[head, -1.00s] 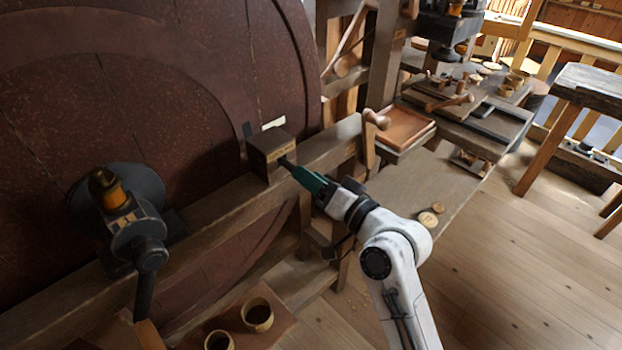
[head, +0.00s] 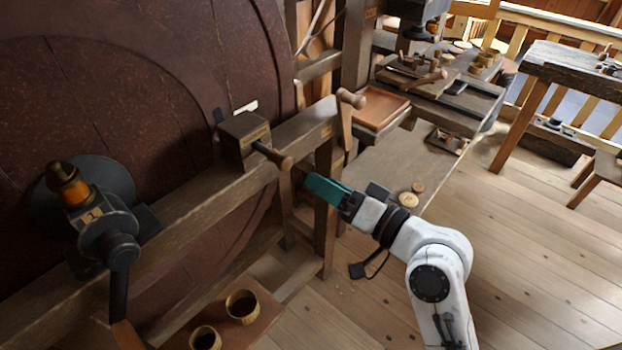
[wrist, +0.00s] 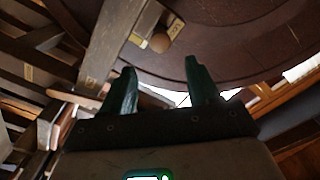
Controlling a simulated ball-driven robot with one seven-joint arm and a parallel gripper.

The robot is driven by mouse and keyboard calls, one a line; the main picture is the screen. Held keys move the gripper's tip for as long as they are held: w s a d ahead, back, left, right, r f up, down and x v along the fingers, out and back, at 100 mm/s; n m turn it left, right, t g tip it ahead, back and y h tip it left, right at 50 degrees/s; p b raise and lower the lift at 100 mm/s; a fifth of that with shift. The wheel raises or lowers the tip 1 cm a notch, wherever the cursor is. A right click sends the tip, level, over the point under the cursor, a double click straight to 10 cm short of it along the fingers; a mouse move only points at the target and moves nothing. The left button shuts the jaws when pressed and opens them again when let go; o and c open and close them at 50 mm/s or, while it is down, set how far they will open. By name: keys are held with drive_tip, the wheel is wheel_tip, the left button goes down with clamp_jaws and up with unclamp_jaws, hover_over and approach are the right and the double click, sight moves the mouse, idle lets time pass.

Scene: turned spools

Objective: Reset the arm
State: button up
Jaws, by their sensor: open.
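My gripper (head: 310,184) has green fingers and sits at the end of my white arm, in front of the wooden beam. In the wrist view its two fingers (wrist: 158,82) are spread apart with nothing between them. A wooden handle (head: 275,157) sticks out of a wooden block (head: 243,138) on the beam, just up and left of the fingertips. In the head view the gripper looks apart from the handle. The handle's round knob (wrist: 160,42) also shows beyond the fingers in the wrist view.
A large dark red wheel (head: 130,60) fills the left. An orange-and-black device (head: 100,215) stands at the beam's left. Two cups (head: 243,306) stand on a low board. A bench (head: 385,170) with small discs lies behind my arm. Open wooden floor (head: 530,270) is at the right.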

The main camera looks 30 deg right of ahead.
drive_tip(key=shift+s+d, duration=0.15)
drive_tip(key=shift+s, duration=0.35)
drive_tip(key=s+a+f+n+g+h, duration=0.15)
drive_tip(key=s+f+g, duration=0.25)
drive_tip(key=f, duration=0.4)
drive_tip(key=s+f+n+g, duration=0.2)
drive_tip(key=s+f+g, duration=0.1)
drive_tip(key=f, duration=0.5)
drive_tip(key=s+d+f+g+h, duration=0.2)
drive_tip(key=s+f+g, duration=0.2)
drive_tip(key=s, duration=0.4)
drive_tip(key=s+d+f+n+g+h, duration=0.1)
drive_tip(key=s+d+f+g+h, duration=0.1)
drive_tip(key=s+f+g, duration=0.3)
drive_tip(key=s, duration=0.4)
drive_tip(key=shift+s+d+f, duration=0.15)
drive_tip(key=shift+d+f, duration=0.05)
drive_tip(key=shift+f, duration=0.2)
drive_tip(key=shift+o, duration=0.3)
drive_tip(key=shift+n, duration=0.25)
